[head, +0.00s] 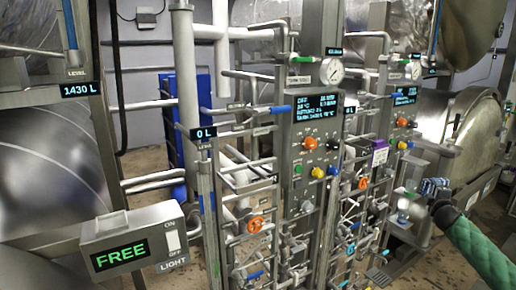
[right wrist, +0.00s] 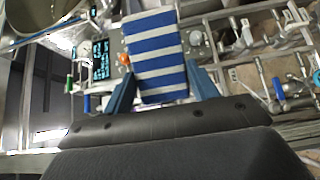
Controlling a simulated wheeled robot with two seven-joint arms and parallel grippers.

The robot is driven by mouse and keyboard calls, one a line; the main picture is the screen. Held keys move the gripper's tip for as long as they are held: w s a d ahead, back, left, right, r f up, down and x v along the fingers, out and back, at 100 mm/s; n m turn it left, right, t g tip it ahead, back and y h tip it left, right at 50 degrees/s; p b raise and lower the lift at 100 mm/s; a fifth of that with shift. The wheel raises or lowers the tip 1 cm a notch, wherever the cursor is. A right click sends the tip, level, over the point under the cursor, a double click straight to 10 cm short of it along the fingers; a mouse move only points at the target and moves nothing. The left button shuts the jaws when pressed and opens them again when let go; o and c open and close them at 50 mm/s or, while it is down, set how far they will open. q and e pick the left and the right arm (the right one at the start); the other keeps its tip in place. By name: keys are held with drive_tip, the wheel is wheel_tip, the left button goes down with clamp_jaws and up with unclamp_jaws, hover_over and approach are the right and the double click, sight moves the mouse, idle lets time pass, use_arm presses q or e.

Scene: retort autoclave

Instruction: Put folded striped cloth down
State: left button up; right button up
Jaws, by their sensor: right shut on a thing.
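The folded striped cloth (right wrist: 155,58), blue and white, stands out between the two blue fingers of my right gripper (right wrist: 162,84) in the right wrist view. The gripper is shut on it, and the fingers press its two sides. In the head view my right gripper (head: 434,187) is small at the right, at the end of the green-sleeved arm. The cloth is too small there to tell clearly from the fingers. It is held in the air in front of pipes and panels. My left gripper is not in view.
A control panel (head: 312,150) with knobs and gauges stands in the middle, among many pipes and valves. A large steel vessel (head: 470,140) is at the right, close behind my right gripper. A light box reading FREE (head: 135,245) is at the lower left.

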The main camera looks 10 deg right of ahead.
drive_tip(key=s+a+f+n+t+y, duration=0.1)
drive_tip(key=s+a+f, duration=0.1)
drive_tip(key=a+f, duration=0.6)
drive_tip(key=s+a+f+n+y, duration=0.15)
drive_tip(key=a+f, duration=0.25)
drive_tip(key=a, duration=0.8)
drive_tip(key=s+a+f+n+t+y, duration=0.1)
drive_tip(key=s+a+f+y, duration=0.15)
drive_tip(key=a+f, duration=0.6)
drive_tip(key=s+a+r+n+y, duration=0.1)
drive_tip(key=s+a, duration=0.4)
drive_tip(key=a, duration=0.5)
drive_tip(key=s+a+r+y, duration=0.1)
drive_tip(key=s+a, duration=0.5)
drive_tip(key=a, duration=0.5)
drive_tip(key=s+a+r+n+y, duration=0.1)
drive_tip(key=s+a, duration=0.4)
drive_tip(key=a, duration=0.5)
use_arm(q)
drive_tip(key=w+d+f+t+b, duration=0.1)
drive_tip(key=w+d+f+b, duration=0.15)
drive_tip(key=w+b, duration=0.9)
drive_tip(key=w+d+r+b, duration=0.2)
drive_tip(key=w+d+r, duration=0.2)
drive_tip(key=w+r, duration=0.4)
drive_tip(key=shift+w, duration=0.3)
use_arm(e)
wheel_tip(320, 180, down, 14)
drive_tip(key=shift+d+r, duration=0.15)
drive_tip(key=shift+d, duration=0.05)
